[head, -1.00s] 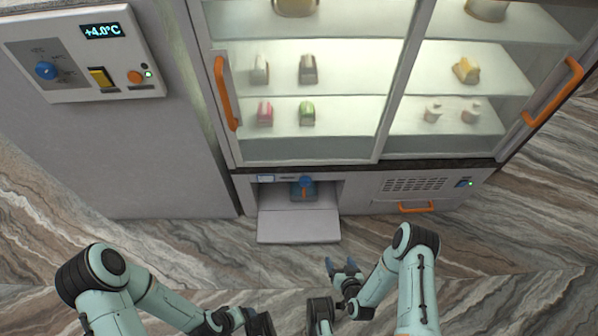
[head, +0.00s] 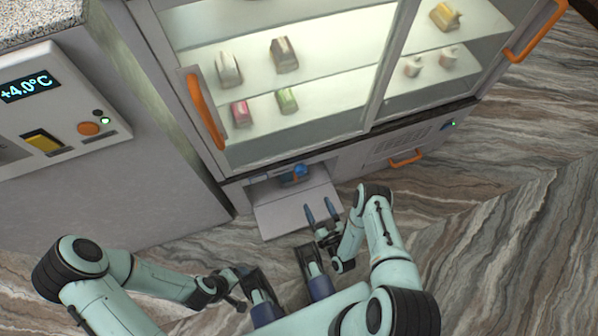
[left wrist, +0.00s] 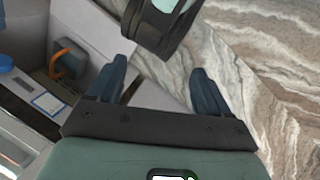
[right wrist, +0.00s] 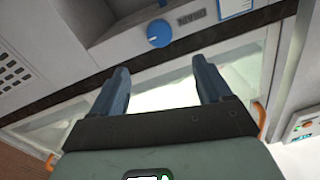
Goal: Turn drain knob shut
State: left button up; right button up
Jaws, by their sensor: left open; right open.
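The blue drain knob (head: 300,170) sits at the top of the low opening under the display case. In the right wrist view the round knob (right wrist: 159,33) shows on the grey panel, beyond the fingertips and apart from them. A blue part at the left edge of the left wrist view (left wrist: 5,63) looks like the same knob. My right gripper (head: 319,207) is open and empty over the lowered flap in front of the opening; it also shows in its wrist view (right wrist: 161,68). My left gripper (left wrist: 160,68) is open and empty, pointing at the floor beside the flap.
The lowered flap (head: 285,215) juts out below the opening. A dark box with an orange pipe (left wrist: 70,60) sits inside. Orange door handles (head: 205,110) stick out above. A control panel (head: 60,110) is at the left. Marbled floor lies in front.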

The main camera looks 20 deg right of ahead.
jog(key=b, duration=0.4)
send_near(302, 173)
jog(key=w, duration=0.1)
jog(key=w+b, duration=0.1)
jog(key=w, duration=0.5)
jog(key=shift+f, duration=0.1)
jog(key=shift+w, duration=0.5)
pick_arm(q)
jog(key=w+a+f+t+y, duration=0.1)
jog(key=w+a+f, duration=0.2)
jog(key=f, duration=0.3)
jog(key=shift+w+a+f+n, duration=0.35)
jog(key=shift+w+n, duration=0.05)
jog(key=shift+w, duration=0.3)
pick_arm(e)
jog(key=c, duration=1)
